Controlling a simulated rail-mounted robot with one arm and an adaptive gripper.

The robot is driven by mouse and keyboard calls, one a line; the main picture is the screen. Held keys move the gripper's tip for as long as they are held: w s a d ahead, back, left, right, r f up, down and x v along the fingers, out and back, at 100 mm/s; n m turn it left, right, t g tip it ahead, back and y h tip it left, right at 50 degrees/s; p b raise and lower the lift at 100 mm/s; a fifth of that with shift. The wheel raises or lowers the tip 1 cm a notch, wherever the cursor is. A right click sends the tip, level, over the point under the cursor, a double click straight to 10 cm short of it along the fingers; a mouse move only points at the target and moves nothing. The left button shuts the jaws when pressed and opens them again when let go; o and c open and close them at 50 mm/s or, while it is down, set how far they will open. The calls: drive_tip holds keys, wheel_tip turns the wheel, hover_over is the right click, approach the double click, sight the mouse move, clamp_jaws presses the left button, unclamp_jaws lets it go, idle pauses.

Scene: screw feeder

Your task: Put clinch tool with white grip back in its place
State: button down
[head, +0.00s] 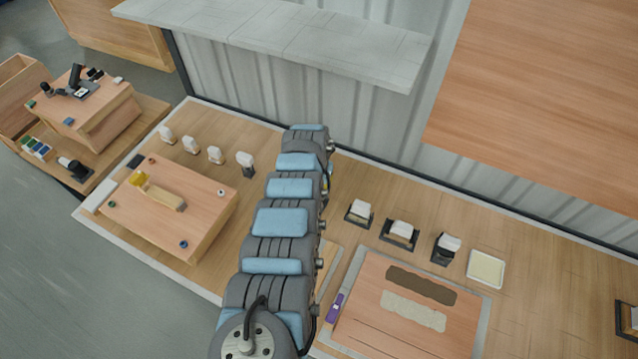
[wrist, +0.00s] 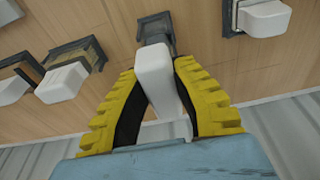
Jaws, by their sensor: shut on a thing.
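In the wrist view, my gripper (wrist: 156,66) has its two yellow, ridged fingers closed on either side of a white grip (wrist: 153,78). The white grip belongs to the clinch tool. A dark grey block (wrist: 156,27) is at the far end of the grip, against the wooden table; I cannot tell whether it is the tool's head or a holder. In the head view, my arm covers the gripper and the held tool.
White-gripped tools in dark holders stand along the table, including one (head: 446,248) right of my arm and one (head: 245,160) left of it. A white tray (head: 486,268), a wooden block (head: 205,226) and a grey shelf (head: 290,40) are also present.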

drive_tip(key=shift+f, duration=0.35)
drive_tip(key=c, duration=0.9)
unclamp_jaws()
drive_tip(key=shift+c, duration=0.2)
drive_tip(key=shift+s+a+r, duration=0.1)
drive_tip(key=shift+r, duration=0.6)
drive_tip(key=shift+s+a+r, duration=0.1)
drive_tip(key=shift+r, duration=0.6)
drive_tip(key=shift+s+a+r, duration=0.1)
drive_tip(key=shift+s+r, duration=0.1)
drive_tip(key=shift+r, duration=1.3)
drive_tip(key=shift+s+r, duration=0.25)
drive_tip(key=shift+r, duration=1.3)
drive_tip(key=shift+s+a+r, duration=0.1)
drive_tip(key=shift+s+r, duration=0.1)
drive_tip(key=shift+r, duration=1.3)
